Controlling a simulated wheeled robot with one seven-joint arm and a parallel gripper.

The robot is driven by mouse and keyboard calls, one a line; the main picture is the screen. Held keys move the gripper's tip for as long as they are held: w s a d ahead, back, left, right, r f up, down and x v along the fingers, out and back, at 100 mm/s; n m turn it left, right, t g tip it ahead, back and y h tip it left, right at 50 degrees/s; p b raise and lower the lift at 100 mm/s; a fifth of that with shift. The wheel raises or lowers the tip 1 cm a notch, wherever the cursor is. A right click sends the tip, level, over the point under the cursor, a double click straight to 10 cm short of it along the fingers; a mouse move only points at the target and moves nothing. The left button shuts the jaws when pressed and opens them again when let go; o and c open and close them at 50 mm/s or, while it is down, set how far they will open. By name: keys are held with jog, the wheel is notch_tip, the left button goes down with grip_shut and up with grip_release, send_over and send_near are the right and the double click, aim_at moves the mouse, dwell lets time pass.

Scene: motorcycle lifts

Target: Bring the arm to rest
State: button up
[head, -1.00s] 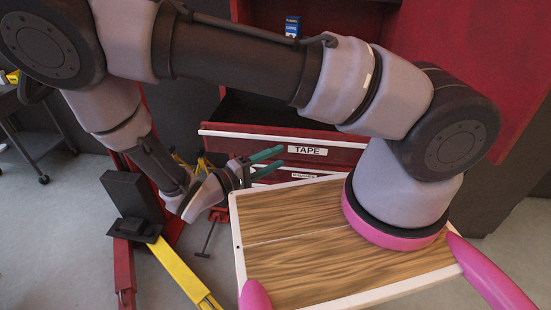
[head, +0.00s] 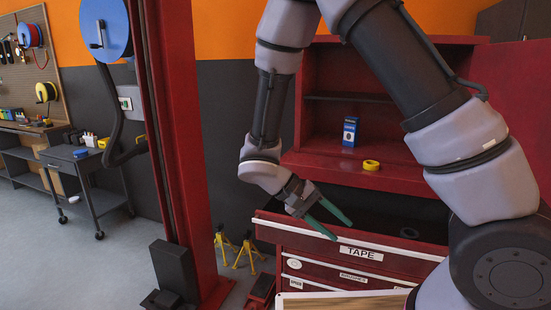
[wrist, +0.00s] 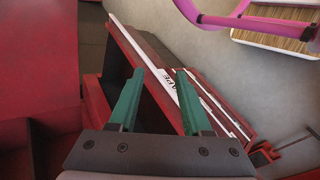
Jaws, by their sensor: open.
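My gripper (head: 327,221) has two green fingers spread apart with nothing between them. In the head view it hangs over the front of the red tool cabinet, near the edge of the open top drawer labelled TAPE (head: 350,250). In the wrist view the open gripper (wrist: 157,95) points toward that drawer's front edge (wrist: 186,98). I cannot tell whether a finger touches the drawer. My arm comes from the right, bends above the top of the picture and comes down to the gripper.
A yellow tape roll (head: 371,165) and a blue box (head: 350,131) stand on the red cabinet's shelf. A red lift post (head: 178,150) rises to the left of my gripper. Yellow jack stands (head: 248,252) are on the floor. A grey cart (head: 85,165) stands far left.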

jog(key=d+r+m+t+y, duration=0.2)
jog(key=d+r+t+y, duration=0.2)
jog(key=r, duration=1)
jog(key=s+d+r+m+t+y, duration=0.1)
jog(key=d+r+t+y, duration=0.3)
jog(key=r, duration=1.1)
jog(key=d+m+y, duration=0.1)
jog(key=d+y, duration=0.1)
jog(key=y, duration=0.2)
jog(key=shift+s+d+m+t, duration=0.15)
jog(key=shift+d+m+t, duration=0.15)
jog(key=shift+d+t, duration=0.1)
